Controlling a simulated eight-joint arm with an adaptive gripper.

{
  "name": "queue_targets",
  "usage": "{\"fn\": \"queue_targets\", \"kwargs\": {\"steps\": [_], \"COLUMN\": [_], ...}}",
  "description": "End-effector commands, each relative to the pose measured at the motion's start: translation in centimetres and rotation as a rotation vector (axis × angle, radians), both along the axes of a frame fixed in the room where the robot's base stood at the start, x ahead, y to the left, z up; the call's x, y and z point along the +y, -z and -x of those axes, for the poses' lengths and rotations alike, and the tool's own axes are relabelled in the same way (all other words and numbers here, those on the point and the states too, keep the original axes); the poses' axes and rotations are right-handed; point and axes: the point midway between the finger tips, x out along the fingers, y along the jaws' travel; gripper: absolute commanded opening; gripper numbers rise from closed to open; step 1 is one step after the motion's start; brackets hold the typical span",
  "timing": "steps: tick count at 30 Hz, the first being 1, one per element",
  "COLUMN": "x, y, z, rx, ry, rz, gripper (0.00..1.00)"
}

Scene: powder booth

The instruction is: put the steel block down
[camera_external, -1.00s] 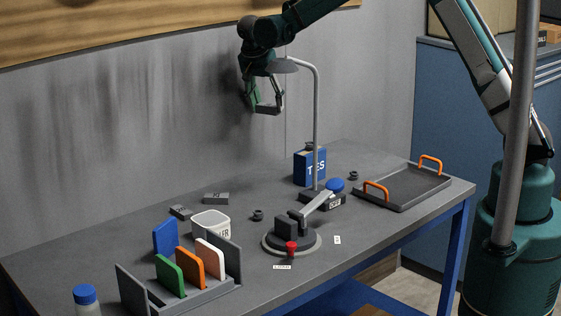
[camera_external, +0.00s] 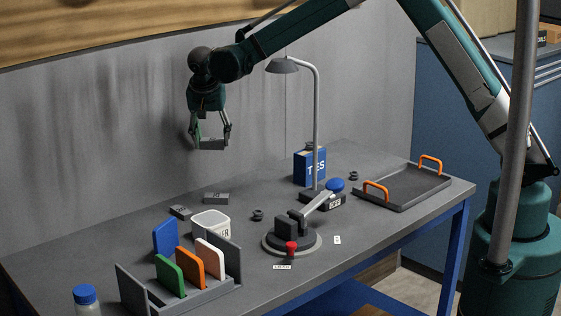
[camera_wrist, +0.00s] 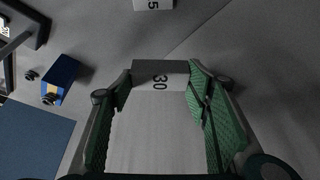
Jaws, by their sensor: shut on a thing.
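A grey steel block (camera_external: 212,144) is held between the fingertips of my gripper (camera_external: 210,138), high above the back of the table. In the wrist view the block (camera_wrist: 146,75) spans the gap between the two green-padded fingers, and its face reads "30". My gripper is shut on it from both sides. Nothing touches the block from below. Two more grey blocks lie on the table near its back edge, one at the left (camera_external: 181,212) and one to its right (camera_external: 215,198). A block with a "5" is partly cut off at the top of the wrist view (camera_wrist: 153,4).
A white container (camera_external: 210,224) and a rack (camera_external: 222,285) with coloured plates stand at the front left. A lamp (camera_external: 317,130), a blue box (camera_external: 303,168) and a clamp-like device (camera_external: 288,243) are mid-table. A tray (camera_external: 405,188) with orange handles is right.

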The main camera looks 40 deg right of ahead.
Motion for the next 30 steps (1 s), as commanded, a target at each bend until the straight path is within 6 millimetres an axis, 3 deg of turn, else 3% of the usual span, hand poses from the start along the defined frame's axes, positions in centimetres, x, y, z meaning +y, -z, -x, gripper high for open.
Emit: {"fn": "queue_targets", "kwargs": {"steps": [5,13,21,30], "x": [0.0,-6.0,-11.6,-13.2], "y": [2.9,6.5,7.8,8.1], "z": [0.8,2.6,4.3,4.8], "rx": [0.0,0.0,0.0,0.0], "ry": [-0.041,-0.068,-0.064,-0.062], "rz": [0.0,0.0,0.001,0.0], "gripper": [0.3,0.3,0.3,0.3]}}
